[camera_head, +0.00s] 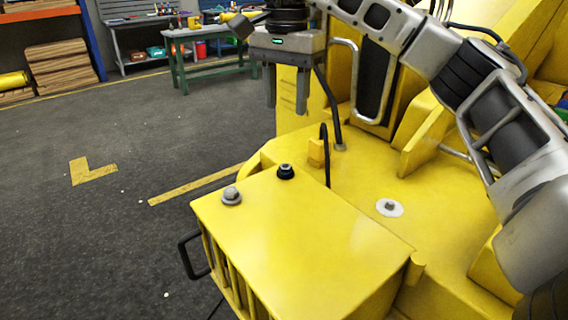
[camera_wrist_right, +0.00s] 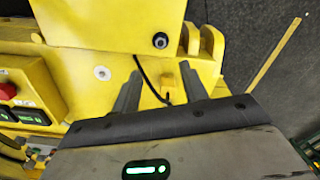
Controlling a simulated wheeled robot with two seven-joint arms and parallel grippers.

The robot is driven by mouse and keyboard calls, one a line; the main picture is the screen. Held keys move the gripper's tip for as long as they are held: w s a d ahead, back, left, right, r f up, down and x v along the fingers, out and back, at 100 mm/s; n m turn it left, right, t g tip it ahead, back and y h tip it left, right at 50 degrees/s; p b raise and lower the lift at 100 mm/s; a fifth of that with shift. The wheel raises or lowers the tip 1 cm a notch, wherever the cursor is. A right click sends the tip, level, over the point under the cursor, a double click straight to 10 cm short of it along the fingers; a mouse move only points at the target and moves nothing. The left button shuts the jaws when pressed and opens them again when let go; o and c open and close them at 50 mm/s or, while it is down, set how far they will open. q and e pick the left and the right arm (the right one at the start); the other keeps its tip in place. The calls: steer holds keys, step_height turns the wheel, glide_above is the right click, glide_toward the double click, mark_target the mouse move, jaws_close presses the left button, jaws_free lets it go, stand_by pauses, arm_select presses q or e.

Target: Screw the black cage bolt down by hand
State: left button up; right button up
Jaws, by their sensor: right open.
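The black cage bolt (camera_head: 286,171) sits upright at the back edge of the top of the yellow box (camera_head: 300,235). It shows in the right wrist view (camera_wrist_right: 160,40) as a dark round head with a lighter centre, beyond my fingertips. How far it is screwed in is hidden. My right gripper (camera_head: 286,106) is open and empty, with its fingers pointing down, above and behind the bolt and apart from it. Its two fingers also show in the right wrist view (camera_wrist_right: 160,62). My left gripper is not in view.
A grey bolt (camera_head: 232,196) stands on the box left of the black one. Another bolt with a pale washer (camera_head: 389,208) is on the yellow deck to the right. A black cable (camera_head: 325,150) rises behind the box. A green workbench (camera_head: 205,55) stands far back; the floor leftward is mostly clear.

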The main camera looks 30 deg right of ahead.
mark_target(286, 166)
step_height(286, 166, down, 12)
steer(key=shift+f+b, duration=0.25)
steer(key=shift+b, duration=0.35)
jaws_close()
